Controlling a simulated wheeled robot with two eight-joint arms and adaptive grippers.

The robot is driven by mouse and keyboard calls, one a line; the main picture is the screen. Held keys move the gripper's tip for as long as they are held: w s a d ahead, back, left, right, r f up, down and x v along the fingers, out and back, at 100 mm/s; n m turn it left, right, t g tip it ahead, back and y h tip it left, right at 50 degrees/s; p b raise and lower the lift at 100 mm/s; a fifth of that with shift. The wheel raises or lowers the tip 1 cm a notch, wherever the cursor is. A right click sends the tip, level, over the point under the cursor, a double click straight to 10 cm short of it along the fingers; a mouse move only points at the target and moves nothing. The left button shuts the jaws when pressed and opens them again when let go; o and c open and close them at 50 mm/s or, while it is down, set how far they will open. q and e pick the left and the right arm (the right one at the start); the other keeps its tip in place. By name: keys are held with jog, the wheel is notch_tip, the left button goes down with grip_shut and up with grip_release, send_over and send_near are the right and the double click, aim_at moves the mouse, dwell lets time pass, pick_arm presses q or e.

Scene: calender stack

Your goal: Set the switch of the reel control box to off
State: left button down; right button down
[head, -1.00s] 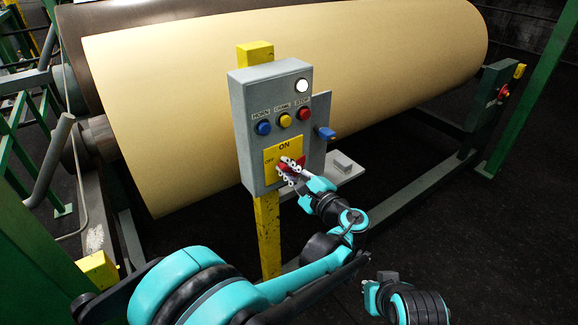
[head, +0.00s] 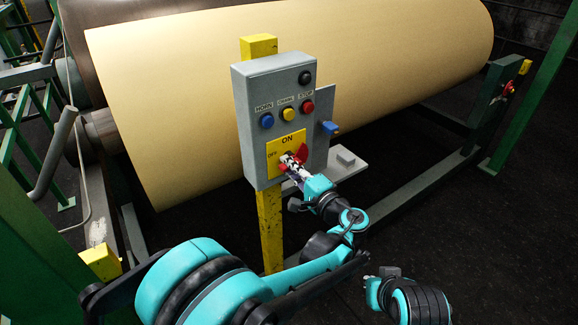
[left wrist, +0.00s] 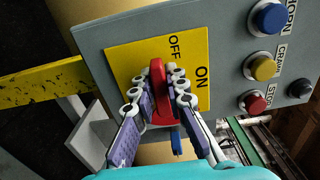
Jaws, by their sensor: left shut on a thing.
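The grey reel control box (head: 272,95) stands on a yellow post. Its red switch handle (left wrist: 159,92) sits on a yellow plate (head: 272,150) marked ON at the top and OFF at the left. The fingers partly hide the handle in the head view. The lamp (head: 305,78) is dark.
Blue, yellow and red push buttons (head: 287,115) sit above the plate. A blue knob (head: 328,128) and a small grey shelf (head: 335,168) are at the box's right. A large tan roll (head: 180,100) lies behind. Part of my right arm shows at the bottom.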

dwell(0.4)
pick_arm(q)
jog(key=c, duration=1.6)
grip_release()
jog(key=shift+c, duration=0.2)
jog(key=shift+o, duration=0.7)
jog(key=shift+w, duration=0.15)
